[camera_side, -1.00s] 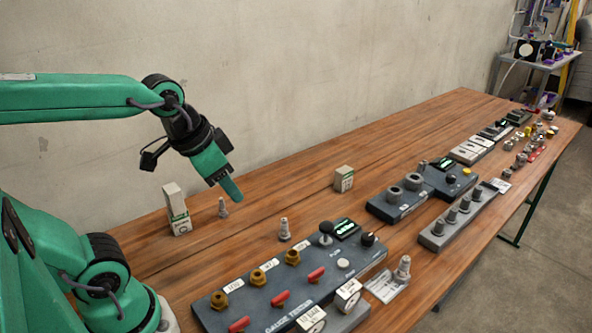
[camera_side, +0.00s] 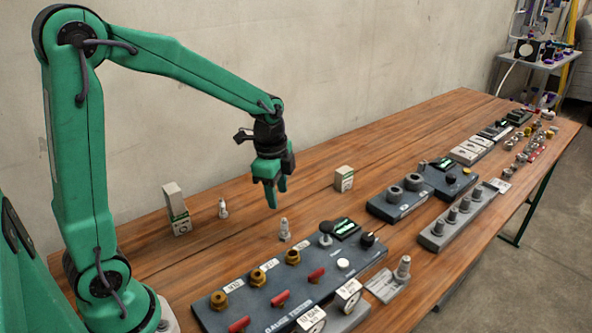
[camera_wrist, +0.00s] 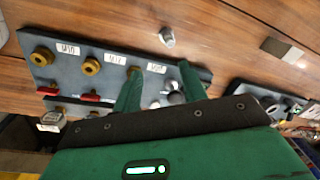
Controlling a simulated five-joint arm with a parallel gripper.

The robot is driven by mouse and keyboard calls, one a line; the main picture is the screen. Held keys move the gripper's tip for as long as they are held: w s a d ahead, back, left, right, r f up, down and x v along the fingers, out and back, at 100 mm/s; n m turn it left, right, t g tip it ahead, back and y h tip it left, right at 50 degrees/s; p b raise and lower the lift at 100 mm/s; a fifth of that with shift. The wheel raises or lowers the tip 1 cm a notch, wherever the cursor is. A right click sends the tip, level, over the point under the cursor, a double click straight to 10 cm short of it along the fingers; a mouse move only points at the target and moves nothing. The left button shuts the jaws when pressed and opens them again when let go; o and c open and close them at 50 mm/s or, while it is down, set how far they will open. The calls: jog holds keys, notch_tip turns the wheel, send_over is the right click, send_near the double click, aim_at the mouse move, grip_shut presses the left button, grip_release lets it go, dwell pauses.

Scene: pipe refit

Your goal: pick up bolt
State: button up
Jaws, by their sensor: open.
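A grey bolt (camera_side: 284,229) stands upright on the wooden table behind the gauge tester panel. A second similar bolt (camera_side: 222,208) stands farther left, beside a white-and-grey box. My gripper (camera_side: 276,198) points down above the table, close to the nearer bolt and apart from it, with its green fingers spread and nothing between them. In the wrist view, one bolt (camera_wrist: 167,37) shows on bare wood beyond the fingertips of my gripper (camera_wrist: 160,72). Another bolt-like part (camera_side: 403,268) stands on a small plate at the panel's right.
The dark gauge tester panel (camera_side: 238,303) has brass fittings, red levers and a joystick. Small boxes stand at the left (camera_side: 178,210) and at the back (camera_side: 344,179). A grey rack of parts (camera_side: 457,222) lies to the right. The wood around the two bolts is clear.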

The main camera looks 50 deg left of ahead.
aim_at(284, 220)
jog(key=w+f+m, duration=0.1)
jog(key=f, duration=0.1)
jog(key=w+a+f+m, duration=0.1)
jog(key=w+f+m+g, duration=0.1)
jog(key=f, duration=0.1)
jog(key=shift+a+f, duration=0.15)
jog(key=shift+f, duration=0.2)
jog(key=shift+s, duration=0.1)
jog(key=shift+f, duration=1.3)
jog(key=shift+f, duration=0.1)
jog(key=shift+f, duration=2.5)
grip_shut()
